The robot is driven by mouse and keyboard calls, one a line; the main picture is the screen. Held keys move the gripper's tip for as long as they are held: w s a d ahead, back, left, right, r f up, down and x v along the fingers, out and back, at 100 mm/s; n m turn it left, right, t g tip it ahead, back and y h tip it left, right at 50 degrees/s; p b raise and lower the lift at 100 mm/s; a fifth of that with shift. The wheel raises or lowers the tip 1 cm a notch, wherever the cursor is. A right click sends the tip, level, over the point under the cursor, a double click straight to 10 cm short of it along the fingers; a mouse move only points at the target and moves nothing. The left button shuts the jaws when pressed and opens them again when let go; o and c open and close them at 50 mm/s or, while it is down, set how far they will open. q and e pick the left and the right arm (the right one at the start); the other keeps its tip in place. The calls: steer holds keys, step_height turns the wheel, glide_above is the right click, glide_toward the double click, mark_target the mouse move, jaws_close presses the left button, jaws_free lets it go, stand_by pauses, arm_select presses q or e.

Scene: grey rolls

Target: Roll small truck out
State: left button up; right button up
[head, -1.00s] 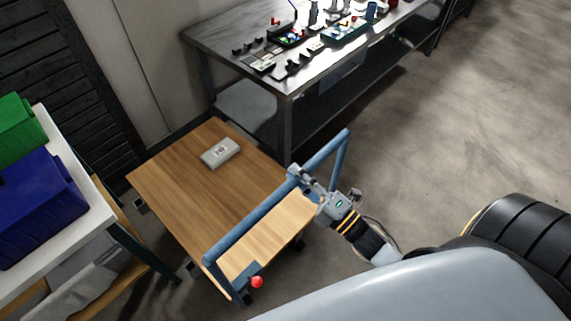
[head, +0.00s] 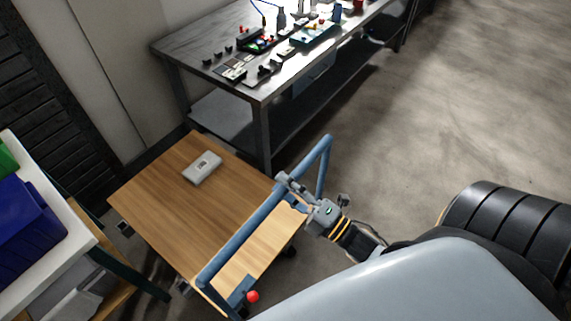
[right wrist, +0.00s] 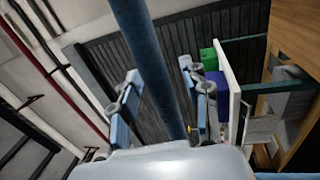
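The small truck is a wooden platform cart (head: 170,205) with a blue tubular handle (head: 240,236) along its near side. A small grey box (head: 202,168) lies on its deck. My right gripper (head: 283,187) is at the handle's top bar, near its right end. In the right wrist view the blue bar (right wrist: 150,60) runs between the two fingers (right wrist: 160,95). The fingers stand apart, with a gap visible on the left of the bar, so the gripper looks open around it. My left gripper is not in view.
A dark metal workbench (head: 180,45) with tools stands just behind the truck. A white-topped shelf (head: 60,250) with a blue bin (head: 30,225) stands close on the left. A red knob (head: 253,296) is at the handle's near foot. Open floor (head: 460,110) lies to the right.

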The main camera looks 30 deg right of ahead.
steer(key=shift+s, duration=0.15)
steer(key=v, duration=1.1)
steer(key=shift+s, duration=0.35)
steer(key=shift+d+f, duration=0.1)
steer(key=shift+d, duration=0.05)
